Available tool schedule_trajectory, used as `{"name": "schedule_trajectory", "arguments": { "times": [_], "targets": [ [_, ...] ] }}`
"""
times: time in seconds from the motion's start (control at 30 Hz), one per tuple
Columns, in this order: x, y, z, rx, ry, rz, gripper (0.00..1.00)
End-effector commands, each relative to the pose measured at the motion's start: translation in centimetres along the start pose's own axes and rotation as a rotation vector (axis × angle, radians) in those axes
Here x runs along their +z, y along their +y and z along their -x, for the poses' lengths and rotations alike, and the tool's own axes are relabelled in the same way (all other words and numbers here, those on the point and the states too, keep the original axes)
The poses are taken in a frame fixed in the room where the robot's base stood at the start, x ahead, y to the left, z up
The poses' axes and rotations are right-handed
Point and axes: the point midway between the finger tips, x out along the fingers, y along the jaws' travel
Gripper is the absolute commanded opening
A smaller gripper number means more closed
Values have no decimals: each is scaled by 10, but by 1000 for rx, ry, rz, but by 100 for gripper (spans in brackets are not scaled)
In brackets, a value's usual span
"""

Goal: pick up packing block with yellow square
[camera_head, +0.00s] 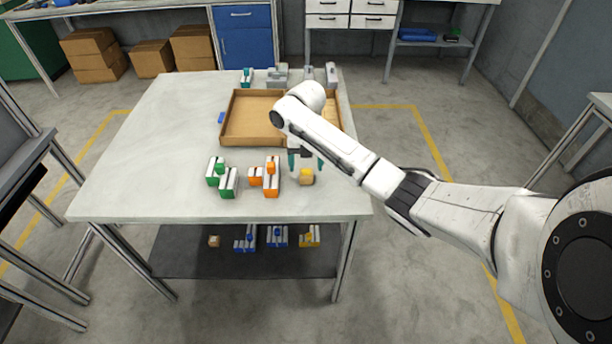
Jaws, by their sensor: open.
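A small tan packing block with a yellow patch (306,177) sits on the table near its front right part. My gripper (305,163) has teal fingers spread apart, just above and behind the block as seen here. The fingers are open and hold nothing. My white arm reaches in from the right and hides part of the area behind the gripper. I cannot tell the exact gap between the fingertips and the block.
Orange-and-white pieces (266,176) stand close left of the block, and green-and-white pieces (221,176) further left. A shallow wooden tray (228,119) lies behind. Grey and teal pieces (279,75) stand at the back edge. The table's left side (140,150) is clear.

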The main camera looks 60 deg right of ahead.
Motion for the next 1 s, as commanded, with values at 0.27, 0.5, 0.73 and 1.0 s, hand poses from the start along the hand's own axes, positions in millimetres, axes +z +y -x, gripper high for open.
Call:
{"name": "schedule_trajectory", "arguments": {
  "times": [0.27, 0.5, 0.73, 1.0],
  "targets": [
    [-2, -1, -37, -2, 2, -1, 74],
    [-2, -1, -42, -1, 1, 0, 74],
    [-2, -1, -41, -1, 1, 0, 58],
    [-2, -1, -41, -1, 1, 0, 32]
  ]
}}
